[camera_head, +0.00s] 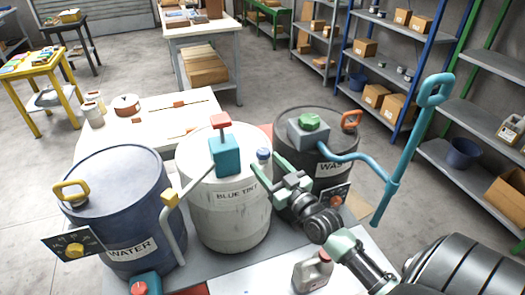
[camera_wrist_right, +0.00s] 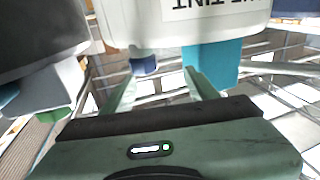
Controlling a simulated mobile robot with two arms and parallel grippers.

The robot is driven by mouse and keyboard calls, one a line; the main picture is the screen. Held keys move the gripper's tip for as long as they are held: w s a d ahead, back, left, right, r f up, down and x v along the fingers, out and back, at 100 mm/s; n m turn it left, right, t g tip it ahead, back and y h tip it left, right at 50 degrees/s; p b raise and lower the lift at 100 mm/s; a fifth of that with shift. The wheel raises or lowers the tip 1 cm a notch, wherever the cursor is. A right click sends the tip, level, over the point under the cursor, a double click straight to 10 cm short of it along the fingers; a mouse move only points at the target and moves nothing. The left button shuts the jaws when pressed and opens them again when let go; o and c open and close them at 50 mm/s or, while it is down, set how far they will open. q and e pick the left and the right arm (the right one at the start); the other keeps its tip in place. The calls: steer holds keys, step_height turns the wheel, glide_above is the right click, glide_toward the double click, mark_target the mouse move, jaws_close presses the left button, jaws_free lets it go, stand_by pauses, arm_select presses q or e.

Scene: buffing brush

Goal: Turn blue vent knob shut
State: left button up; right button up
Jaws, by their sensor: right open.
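The white drum (camera_head: 228,215) labelled "BLUE TINT" stands in the middle of the head view. The small blue vent knob (camera_head: 263,154) sits on its top, near the right rim. In the wrist view the picture is upside down, and the blue knob (camera_wrist_right: 143,66) shows beyond the fingertips, nearer the left finger. My right gripper (camera_head: 266,172) is open and empty beside the drum's right rim, close to the knob. Its two green fingers (camera_wrist_right: 162,84) are spread in the wrist view. I cannot tell whether a finger touches the knob. My left gripper is not in view.
A teal block with a red handle (camera_head: 225,152) stands on the white drum's top. A blue "WATER" drum (camera_head: 118,205) stands left and a dark drum (camera_head: 312,150) right. A blue pump lever (camera_head: 410,150) rises at right. A jug (camera_head: 312,271) stands in front.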

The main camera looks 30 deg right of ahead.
mark_target(268, 158)
steer(key=shift+s+d+f+n+y, duration=0.15)
steer(key=shift+s+d+n+y, duration=0.15)
steer(key=shift+s+d, duration=0.35)
steer(key=shift+s+d+f+g+p, duration=0.1)
steer(key=shift+d+f+g+p, duration=0.1)
steer(key=shift+d, duration=0.2)
steer(key=shift+d+f+g+p, duration=0.1)
steer(key=shift+d+g+p, duration=0.1)
steer(key=shift+d, duration=0.15)
steer(key=shift+w+a, duration=0.2)
steer(key=shift+w, duration=3.7)
